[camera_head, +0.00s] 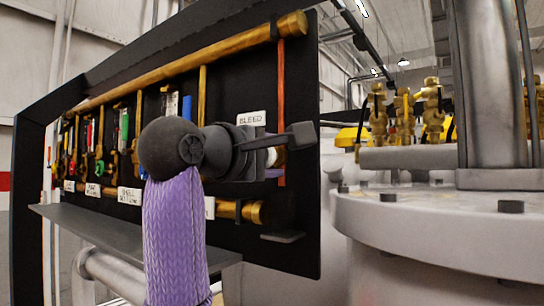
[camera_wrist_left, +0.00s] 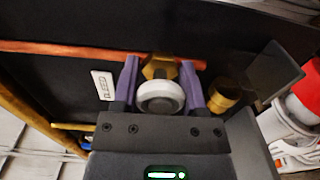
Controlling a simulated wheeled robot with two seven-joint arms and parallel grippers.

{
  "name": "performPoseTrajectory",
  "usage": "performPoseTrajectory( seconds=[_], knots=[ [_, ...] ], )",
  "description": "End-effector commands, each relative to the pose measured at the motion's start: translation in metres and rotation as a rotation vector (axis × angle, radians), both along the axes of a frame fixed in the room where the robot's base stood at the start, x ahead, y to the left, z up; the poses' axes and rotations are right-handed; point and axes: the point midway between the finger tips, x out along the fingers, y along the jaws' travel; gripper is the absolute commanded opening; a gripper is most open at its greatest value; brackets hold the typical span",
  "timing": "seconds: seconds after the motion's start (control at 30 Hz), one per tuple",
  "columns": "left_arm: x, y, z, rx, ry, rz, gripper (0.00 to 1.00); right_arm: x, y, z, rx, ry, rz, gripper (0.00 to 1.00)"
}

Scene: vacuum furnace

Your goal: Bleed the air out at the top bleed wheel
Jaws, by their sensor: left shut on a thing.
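The bleed wheel is a small pale round knob (camera_wrist_left: 160,97) on a brass fitting (camera_wrist_left: 158,67) in the left wrist view. The two purple fingers of my left gripper (camera_wrist_left: 160,90) stand on either side of the wheel, shut on it. In the head view my left gripper (camera_head: 283,154) reaches the panel below the BLEED label (camera_head: 251,118), from a purple-sleeved arm. The wheel shows there only as a pale bit (camera_head: 271,157), mostly hidden behind the gripper. My right gripper is not in view.
The black panel (camera_head: 301,215) carries a brass top pipe (camera_head: 190,60), a copper pipe (camera_head: 282,100) and several labelled valves at left. A grey shelf (camera_head: 130,236) juts out below. A large pale vessel (camera_head: 440,228) with brass fittings stands close at right.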

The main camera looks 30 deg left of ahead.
Motion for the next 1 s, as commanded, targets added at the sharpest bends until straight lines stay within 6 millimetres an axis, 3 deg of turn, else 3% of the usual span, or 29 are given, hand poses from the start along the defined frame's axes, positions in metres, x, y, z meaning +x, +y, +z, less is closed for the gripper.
performPoseTrajectory(
  seconds=[0.07, 0.1, 0.23, 0.57, 0.8, 1.0],
  knots=[
    [0.000, 0.000, -0.001, 0.000, 0.003, 0.000, 0.00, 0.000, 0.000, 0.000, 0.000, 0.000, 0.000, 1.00],
    [0.000, 0.000, -0.001, 0.000, 0.003, 0.000, 0.61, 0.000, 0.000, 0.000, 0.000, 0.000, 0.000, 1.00],
    [0.000, 0.000, -0.001, 0.001, 0.002, 0.000, 0.89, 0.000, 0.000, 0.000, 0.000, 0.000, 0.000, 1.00],
    [-0.005, 0.000, -0.001, 0.002, -0.001, 0.000, 0.91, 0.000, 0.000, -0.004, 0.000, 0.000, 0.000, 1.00],
    [-0.063, 0.005, -0.005, 0.003, -0.006, 0.000, 0.91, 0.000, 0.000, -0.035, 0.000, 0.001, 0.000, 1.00],
    [-0.095, 0.008, -0.003, 0.002, -0.002, 0.002, 0.91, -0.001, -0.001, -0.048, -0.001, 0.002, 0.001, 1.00]
  ],
)
